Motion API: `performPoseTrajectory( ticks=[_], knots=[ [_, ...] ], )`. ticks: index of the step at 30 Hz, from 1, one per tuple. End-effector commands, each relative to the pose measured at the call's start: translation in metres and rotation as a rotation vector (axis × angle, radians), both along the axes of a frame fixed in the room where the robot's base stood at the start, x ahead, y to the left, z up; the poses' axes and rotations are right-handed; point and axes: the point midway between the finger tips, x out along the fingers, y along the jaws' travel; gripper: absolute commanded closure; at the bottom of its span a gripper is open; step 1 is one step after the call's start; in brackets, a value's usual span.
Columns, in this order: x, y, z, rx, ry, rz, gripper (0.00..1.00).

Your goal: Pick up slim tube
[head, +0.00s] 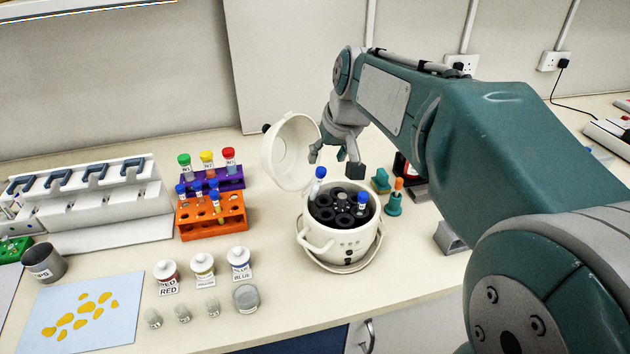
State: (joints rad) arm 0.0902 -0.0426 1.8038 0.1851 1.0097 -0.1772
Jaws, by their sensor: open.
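Several slim tubes with blue caps are in view. One blue-capped tube (318,183) stands up out of the left side of the white centrifuge (350,238). A second blue-capped tube (361,208) sits at the right side of its black rotor (342,216). More blue-capped tubes (197,189) stand in the orange rack (213,229). My gripper (336,164) is open and empty, pointing down above the back of the centrifuge. Its left finger is just above and beside the raised tube's cap; I cannot tell whether they touch.
The centrifuge's round lid (291,153) stands open at the back left, close to my gripper. A purple rack (213,178) holds green, yellow and red-capped tubes. Labelled bottles (203,267) stand front left. Small teal items (394,203) stand right of the centrifuge.

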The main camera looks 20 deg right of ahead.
Motion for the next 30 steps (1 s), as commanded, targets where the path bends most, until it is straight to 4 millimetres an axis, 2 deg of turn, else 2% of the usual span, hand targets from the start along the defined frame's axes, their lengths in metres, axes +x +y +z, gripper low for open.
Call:
performPoseTrajectory(
  ticks=[3,8,18,26,27,28,30],
  knots=[
    [0.007,0.003,-0.017,0.000,0.002,0.002,0.36],
    [0.012,0.004,-0.028,0.000,0.001,0.000,0.36],
    [0.030,0.008,-0.069,0.000,0.002,-0.001,0.36],
    [0.032,0.009,-0.072,0.000,-0.001,0.000,0.36],
    [0.032,0.009,-0.072,0.000,-0.001,0.000,0.45],
    [0.032,0.009,-0.072,-0.001,-0.001,0.000,0.58],
    [0.032,0.009,-0.072,-0.001,-0.001,0.000,0.76]
  ],
)
